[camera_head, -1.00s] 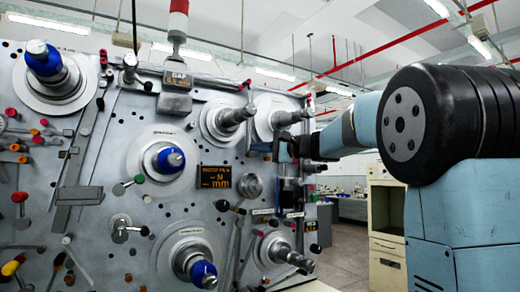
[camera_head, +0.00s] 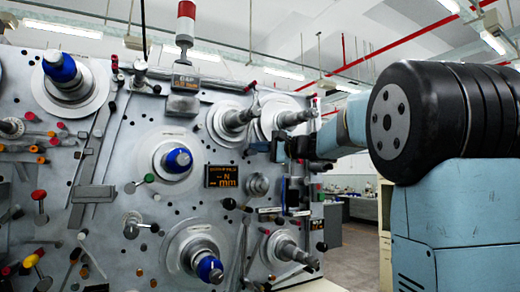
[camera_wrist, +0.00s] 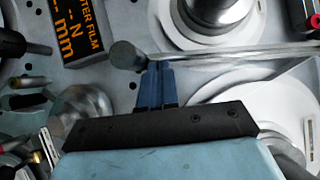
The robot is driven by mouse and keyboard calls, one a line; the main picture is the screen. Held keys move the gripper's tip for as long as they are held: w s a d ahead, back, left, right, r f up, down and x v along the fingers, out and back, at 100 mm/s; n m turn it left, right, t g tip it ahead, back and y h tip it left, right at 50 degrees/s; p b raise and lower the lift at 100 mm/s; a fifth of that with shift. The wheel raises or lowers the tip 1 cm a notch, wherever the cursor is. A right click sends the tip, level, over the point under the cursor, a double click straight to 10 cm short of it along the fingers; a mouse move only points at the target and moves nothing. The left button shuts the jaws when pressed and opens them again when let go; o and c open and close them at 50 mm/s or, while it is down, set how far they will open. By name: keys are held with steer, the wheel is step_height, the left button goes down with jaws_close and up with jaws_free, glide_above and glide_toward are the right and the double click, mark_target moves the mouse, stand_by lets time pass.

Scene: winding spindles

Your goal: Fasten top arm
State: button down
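The top arm is likely the thin grey metal bar (camera_wrist: 240,56) in the wrist view, running right from a round grey end knob (camera_wrist: 127,56). My gripper (camera_wrist: 156,68) has its two blue fingers close together, tips at the bar just right of that knob. I cannot tell whether the bar is pinched between them or only touched. In the head view my gripper (camera_head: 279,150) is at the panel's right side, below two spindles (camera_head: 235,118) and (camera_head: 290,119); the bar is hard to make out there.
The grey machine panel (camera_head: 140,130) carries several spindles, some with blue caps (camera_head: 178,160), and many coloured-knob levers at left. An orange-lettered display (camera_head: 221,176) sits left of my gripper. A red-and-white signal lamp (camera_head: 186,22) rises above. Open floor shows at right.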

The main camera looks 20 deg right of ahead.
steer(key=w+d+f+v, duration=0.1)
steer(key=w+v, duration=0.1)
steer(key=v, duration=1)
steer(key=shift+s+d+f, duration=0.15)
steer(key=shift+s+d, duration=0.15)
steer(key=shift+d, duration=0.4)
steer(key=s+a+f+n+g+h, duration=0.25)
steer(key=s+a+f, duration=0.25)
steer(key=s+f, duration=0.3)
steer(key=s+a+f+n+g+h, duration=0.1)
steer(key=s+a+f+g+h, duration=0.2)
steer(key=s+a+f, duration=0.45)
steer(key=s+d+f+n+h, duration=0.2)
steer(key=s+f+n+h, duration=0.1)
steer(key=s+f, duration=0.4)
steer(key=s+d+f+n+g+h, duration=0.1)
steer(key=s+f+h, duration=0.4)
steer(key=f, duration=0.6)
steer(key=shift+s+d+f+n, duration=0.15)
steer(key=shift+s+d+n, duration=0.3)
steer(key=shift+s+n, duration=0.55)
steer(key=shift+a+g, duration=0.1)
steer(key=shift+g, duration=0.15)
